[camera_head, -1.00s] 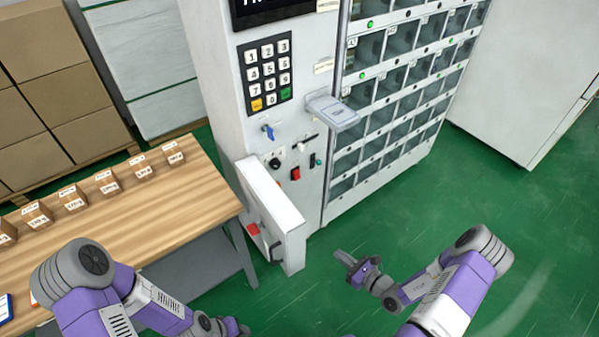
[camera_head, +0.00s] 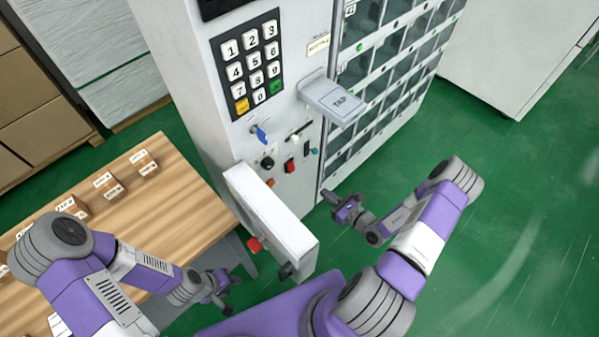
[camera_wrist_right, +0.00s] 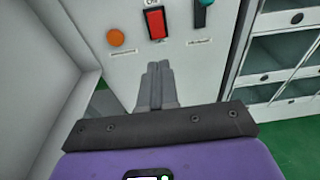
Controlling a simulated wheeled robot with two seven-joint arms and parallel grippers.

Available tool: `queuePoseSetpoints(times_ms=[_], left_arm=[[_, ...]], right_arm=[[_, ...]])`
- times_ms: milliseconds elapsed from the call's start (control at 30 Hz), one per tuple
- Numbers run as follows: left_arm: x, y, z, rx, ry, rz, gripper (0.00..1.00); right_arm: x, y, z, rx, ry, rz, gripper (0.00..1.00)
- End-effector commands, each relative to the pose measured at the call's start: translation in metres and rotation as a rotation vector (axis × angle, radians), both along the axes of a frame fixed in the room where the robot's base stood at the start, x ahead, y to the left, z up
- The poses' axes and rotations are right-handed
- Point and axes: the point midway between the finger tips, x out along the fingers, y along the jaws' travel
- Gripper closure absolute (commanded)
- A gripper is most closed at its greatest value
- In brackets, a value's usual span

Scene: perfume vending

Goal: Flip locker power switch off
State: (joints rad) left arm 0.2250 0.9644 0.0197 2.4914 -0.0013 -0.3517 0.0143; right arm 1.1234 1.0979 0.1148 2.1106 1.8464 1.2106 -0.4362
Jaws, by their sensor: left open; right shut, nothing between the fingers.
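The locker's white control panel carries a red rocker switch (camera_head: 290,165), which also shows in the right wrist view (camera_wrist_right: 156,23), with a label reading "On" above it. I cannot tell which way it is tilted. My right gripper (camera_head: 337,202) is shut and empty, in front of the lower panel. In the right wrist view its closed fingers (camera_wrist_right: 154,72) point at the panel just below the red switch; I cannot tell if they touch it. My left gripper (camera_head: 222,284) is open and empty, low beside the wooden table.
An open white door (camera_head: 268,215) juts out left of the switch. A tray marked TAP (camera_head: 335,100) sticks out above. Small boxes stand on the wooden table (camera_head: 180,205).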

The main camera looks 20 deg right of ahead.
Motion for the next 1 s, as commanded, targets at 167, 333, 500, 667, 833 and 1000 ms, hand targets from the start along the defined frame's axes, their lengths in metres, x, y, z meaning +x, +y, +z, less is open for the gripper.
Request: queuePoseSetpoints(times_ms=[167,333,500,667,833,1000], left_arm=[[0.000,0.000,-0.002,0.000,-0.001,0.000,0.57],[0.000,0.000,-0.008,0.000,-0.001,0.000,0.57],[0.000,0.000,-0.016,0.000,-0.001,0.000,0.57],[0.000,0.000,-0.022,0.000,-0.001,0.000,0.57],[0.000,0.000,-0.027,0.000,-0.001,0.000,0.57],[0.000,0.000,-0.029,0.000,-0.001,0.000,0.57]], right_arm=[[0.011,0.004,-0.002,0.000,-0.002,0.002,1.00],[0.040,0.015,-0.009,0.000,-0.003,0.004,1.00],[0.075,0.027,-0.015,0.001,-0.004,0.003,1.00],[0.103,0.037,-0.021,-0.001,-0.002,0.003,1.00],[0.123,0.043,-0.024,0.000,-0.001,0.002,1.00],[0.130,0.046,-0.024,0.000,-0.001,0.001,1.00]])
